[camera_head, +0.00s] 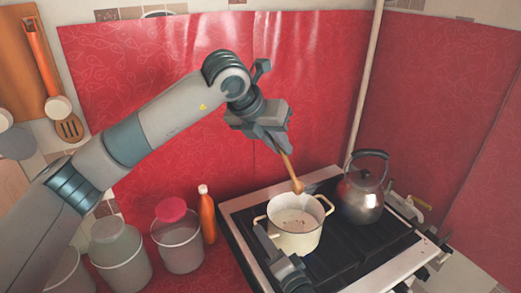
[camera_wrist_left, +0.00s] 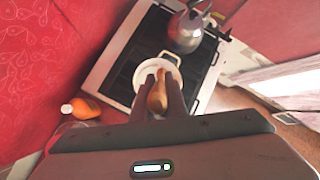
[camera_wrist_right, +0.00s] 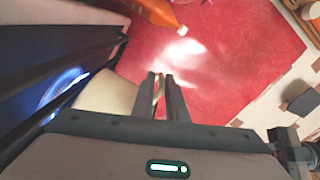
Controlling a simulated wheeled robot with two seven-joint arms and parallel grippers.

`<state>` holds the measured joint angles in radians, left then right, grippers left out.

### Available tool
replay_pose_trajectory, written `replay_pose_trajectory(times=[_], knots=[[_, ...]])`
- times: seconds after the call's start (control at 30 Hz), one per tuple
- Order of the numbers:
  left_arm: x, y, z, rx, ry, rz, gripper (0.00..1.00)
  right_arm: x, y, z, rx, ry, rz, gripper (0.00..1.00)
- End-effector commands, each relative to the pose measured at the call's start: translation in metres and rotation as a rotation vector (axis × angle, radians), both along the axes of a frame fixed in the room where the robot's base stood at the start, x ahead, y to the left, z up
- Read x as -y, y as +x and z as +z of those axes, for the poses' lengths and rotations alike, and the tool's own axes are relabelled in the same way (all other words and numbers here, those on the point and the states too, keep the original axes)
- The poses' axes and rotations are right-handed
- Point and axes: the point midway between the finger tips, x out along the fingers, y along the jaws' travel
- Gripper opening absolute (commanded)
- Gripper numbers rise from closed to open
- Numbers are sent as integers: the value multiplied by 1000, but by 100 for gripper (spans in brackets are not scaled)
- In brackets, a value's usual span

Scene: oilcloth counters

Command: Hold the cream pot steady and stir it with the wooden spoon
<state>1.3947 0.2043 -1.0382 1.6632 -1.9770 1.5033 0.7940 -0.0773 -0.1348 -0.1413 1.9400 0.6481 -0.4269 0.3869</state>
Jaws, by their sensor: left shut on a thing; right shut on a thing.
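The cream pot (camera_head: 296,243) stands upright on the stove, with a pale content and small dark bits inside. My left gripper (camera_head: 282,148) is above and behind the pot, shut on the wooden spoon (camera_head: 292,174). The spoon slants down, and its rounded end appears above the pot's back rim. In the left wrist view the spoon (camera_wrist_left: 157,97) sits between the fingers with the pot (camera_wrist_left: 145,70) beyond. My right gripper (camera_head: 266,238) is low at the pot's left side, shut on its handle. In the right wrist view the handle (camera_wrist_right: 158,90) is between the fingers, beside the pot wall (camera_wrist_right: 105,95).
A steel kettle (camera_head: 362,197) stands on the stove (camera_head: 345,262), right of the pot. An orange bottle (camera_head: 207,217) and lidded jars (camera_head: 178,246) stand left of the stove. Blue flame (camera_wrist_right: 66,92) glows near the pot. Red oilcloth walls (camera_head: 320,110) stand behind.

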Motion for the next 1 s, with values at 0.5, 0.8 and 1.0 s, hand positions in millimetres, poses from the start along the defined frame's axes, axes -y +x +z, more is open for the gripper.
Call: replay_pose_trajectory(times=[0.5, 0.8, 1.0], knots=[[-2, 0, -2, -1, 1, 0, 0, 1, 0, 2, 4, -2, -2, 0], [-10, -4, -11, -2, 1, 0, 0, 1, 0, 2, 4, -2, -2, 0], [-19, -7, -20, -1, 1, 0, 0, 1, 0, 2, 4, -2, -2, 0]])
